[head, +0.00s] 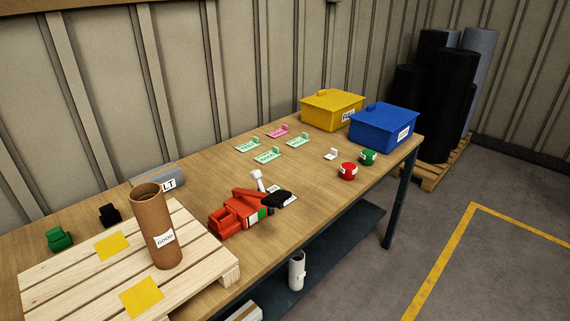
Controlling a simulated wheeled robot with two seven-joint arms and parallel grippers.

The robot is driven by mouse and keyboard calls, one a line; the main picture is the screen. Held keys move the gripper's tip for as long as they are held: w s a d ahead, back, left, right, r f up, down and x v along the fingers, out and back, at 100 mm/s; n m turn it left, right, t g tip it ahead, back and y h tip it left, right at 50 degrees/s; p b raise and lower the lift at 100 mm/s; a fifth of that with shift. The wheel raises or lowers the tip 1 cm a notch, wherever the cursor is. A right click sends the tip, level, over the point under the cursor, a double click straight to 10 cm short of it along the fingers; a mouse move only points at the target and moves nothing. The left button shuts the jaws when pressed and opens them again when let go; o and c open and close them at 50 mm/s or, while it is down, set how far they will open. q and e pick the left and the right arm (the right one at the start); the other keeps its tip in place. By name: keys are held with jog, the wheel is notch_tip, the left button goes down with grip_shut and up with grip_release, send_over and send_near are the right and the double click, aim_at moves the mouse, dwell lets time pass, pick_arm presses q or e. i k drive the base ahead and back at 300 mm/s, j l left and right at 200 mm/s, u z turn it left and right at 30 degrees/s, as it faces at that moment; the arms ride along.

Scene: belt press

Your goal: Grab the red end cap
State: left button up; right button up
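The red end cap (348,171) is a short round red piece with a white mark on its side. It sits on the wooden workbench (215,175) near the front edge, towards the right end. A similar green cap (368,157) stands just behind it to the right, close beside it. Neither of my grippers shows in the head view.
A blue lidded box (384,127) and a yellow one (332,109) stand behind the caps. A red hand tool (238,214) lies mid-bench. A brown tube (156,226) stands on a pallet (60,278) at left. Bench between tool and red cap is mostly clear.

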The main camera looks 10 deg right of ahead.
aim_at(348, 170)
jog(key=i+l, duration=0.15)
jog(key=l, duration=0.2)
jog(key=i+l, duration=0.15)
jog(key=l, duration=0.15)
jog(key=i+l, duration=0.15)
jog(key=l, duration=0.2)
jog(key=i+l, duration=0.15)
jog(key=l, duration=0.15)
